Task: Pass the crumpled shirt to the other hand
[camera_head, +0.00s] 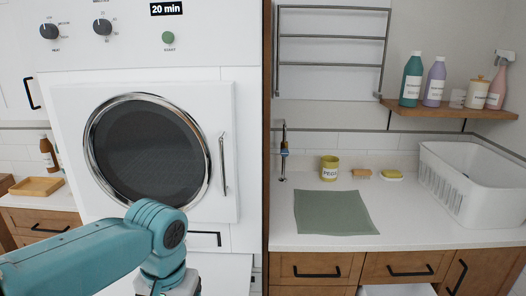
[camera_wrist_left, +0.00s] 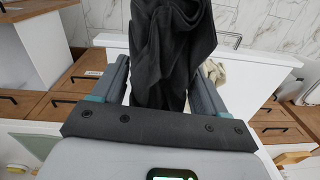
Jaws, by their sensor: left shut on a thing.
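A dark grey crumpled shirt (camera_wrist_left: 172,45) hangs between the fingers of my left gripper (camera_wrist_left: 165,88) in the left wrist view. The left gripper is shut on it, and the shirt's folds fill the space between the two fingers and reach the top edge of the picture. In the head view my left arm comes in from the lower left, but its gripper and the shirt are below the picture. My right gripper is in neither view.
A white dryer (camera_head: 233,110) with a closed round door stands ahead. Right of it, a white counter (camera_head: 420,240) holds a green mat (camera_head: 335,212), a yellow pot (camera_head: 329,168) and a white basket (camera_head: 460,200). Several bottles stand on a wall shelf (camera_head: 430,107).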

